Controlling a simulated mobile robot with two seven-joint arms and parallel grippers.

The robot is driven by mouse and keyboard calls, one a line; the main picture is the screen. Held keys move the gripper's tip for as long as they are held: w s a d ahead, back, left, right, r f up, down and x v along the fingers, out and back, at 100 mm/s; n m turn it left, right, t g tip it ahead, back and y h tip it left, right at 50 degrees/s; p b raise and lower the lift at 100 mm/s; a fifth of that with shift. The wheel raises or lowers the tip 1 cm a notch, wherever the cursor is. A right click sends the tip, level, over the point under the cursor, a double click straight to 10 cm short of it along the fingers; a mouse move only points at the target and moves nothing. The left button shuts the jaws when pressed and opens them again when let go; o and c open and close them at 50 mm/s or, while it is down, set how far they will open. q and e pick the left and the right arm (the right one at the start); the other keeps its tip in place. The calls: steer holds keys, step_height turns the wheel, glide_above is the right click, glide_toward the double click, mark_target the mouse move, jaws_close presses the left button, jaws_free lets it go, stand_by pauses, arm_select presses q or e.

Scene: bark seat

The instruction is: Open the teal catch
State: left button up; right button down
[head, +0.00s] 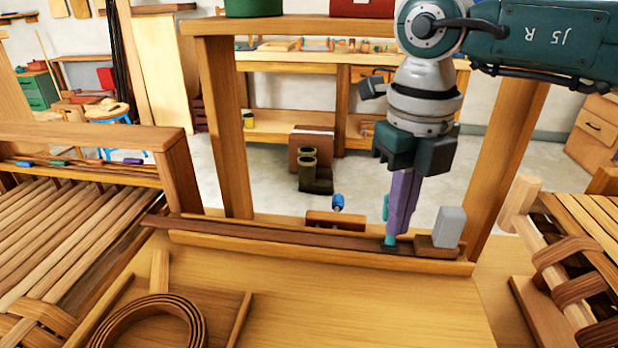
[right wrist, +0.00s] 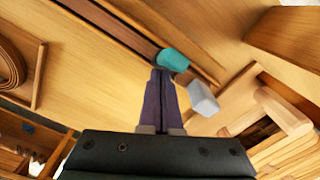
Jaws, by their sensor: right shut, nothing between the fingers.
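The teal catch shows in the head view as a small teal piece (head: 390,243) low on the dark brown rail (head: 290,228), with another bit of teal just left of the purple fingers. In the right wrist view the teal catch (right wrist: 172,60) is a rounded piece just beyond the fingertips. My right gripper (head: 396,234) points down with its purple fingers shut and empty, its tips at the catch; it also shows in the right wrist view (right wrist: 159,72). Contact cannot be told. The fingers hide part of the catch. My left gripper is not in view.
A grey block (head: 449,226) stands on the rail close right of the fingers. A blue knob (head: 338,201) on a wooden block is left of them. Wooden posts (head: 222,125) frame the rail on both sides. A coiled strip (head: 150,322) lies front left; the front bench middle is clear.

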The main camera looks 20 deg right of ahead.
steer(key=shift+r, duration=0.1)
step_height(320, 180, up, 8)
steer(key=s+p, duration=0.1)
steer(key=p, duration=0.7)
steer(key=shift+s+a, duration=0.2)
steer(key=shift+a, duration=0.25)
